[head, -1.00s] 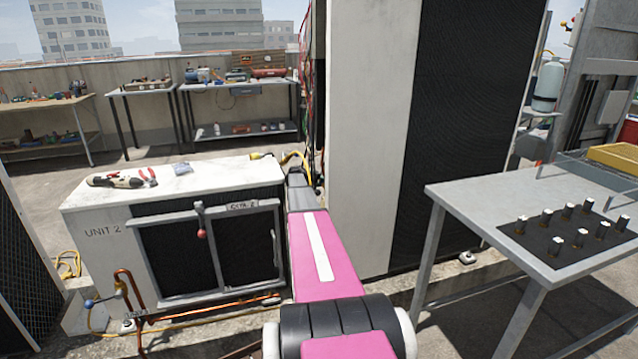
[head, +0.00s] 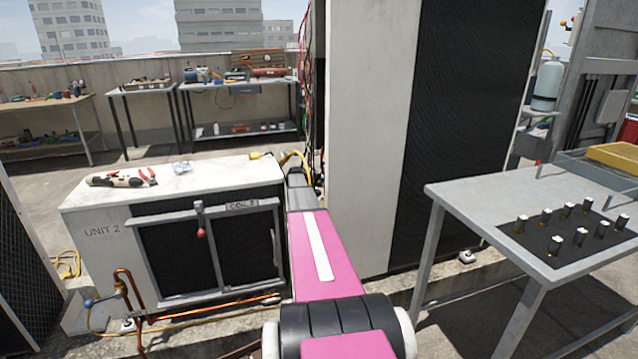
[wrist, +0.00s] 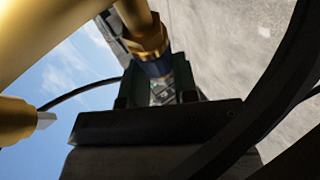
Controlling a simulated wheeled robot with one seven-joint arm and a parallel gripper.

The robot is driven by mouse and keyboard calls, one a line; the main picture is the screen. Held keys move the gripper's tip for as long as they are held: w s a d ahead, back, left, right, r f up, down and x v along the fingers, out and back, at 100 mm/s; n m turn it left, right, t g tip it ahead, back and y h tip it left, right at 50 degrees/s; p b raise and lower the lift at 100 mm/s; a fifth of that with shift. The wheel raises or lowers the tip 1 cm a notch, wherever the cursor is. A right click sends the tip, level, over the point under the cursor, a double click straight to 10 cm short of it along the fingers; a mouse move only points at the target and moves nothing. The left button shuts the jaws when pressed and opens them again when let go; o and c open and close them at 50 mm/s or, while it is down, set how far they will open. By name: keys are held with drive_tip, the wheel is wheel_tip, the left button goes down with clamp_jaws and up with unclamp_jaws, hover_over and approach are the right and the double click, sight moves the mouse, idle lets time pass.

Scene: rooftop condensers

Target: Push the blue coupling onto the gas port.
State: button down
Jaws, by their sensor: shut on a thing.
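In the wrist view, my gripper (wrist: 153,88) is shut on the blue coupling (wrist: 157,69), a dark blue collar between its fingertips. A brass hex fitting (wrist: 149,46) with a brass pipe is directly beyond the coupling, in line with it. They look in contact, but I cannot tell whether the coupling is seated on it. This brass end may be the gas port; no label shows. In the head view, my pink arm reaches forward past the right end of Unit 2, and the gripper and coupling are hidden or too small to make out.
Large brass pipes (wrist: 45,30) are close at the wrist view's left, and a black hose (wrist: 275,85) curves at right. The Unit 2 condenser (head: 98,232) is left of my arm, a tall white cabinet (head: 365,120) right, and a metal table (head: 480,210) farther right.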

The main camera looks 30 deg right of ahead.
drive_tip(key=c, duration=0.8)
unclamp_jaws()
drive_tip(key=shift+s, duration=0.1)
drive_tip(key=w+d, duration=0.1)
drive_tip(key=w, duration=0.6)
drive_tip(key=shift+w+d, duration=0.2)
drive_tip(key=shift+d, duration=0.2)
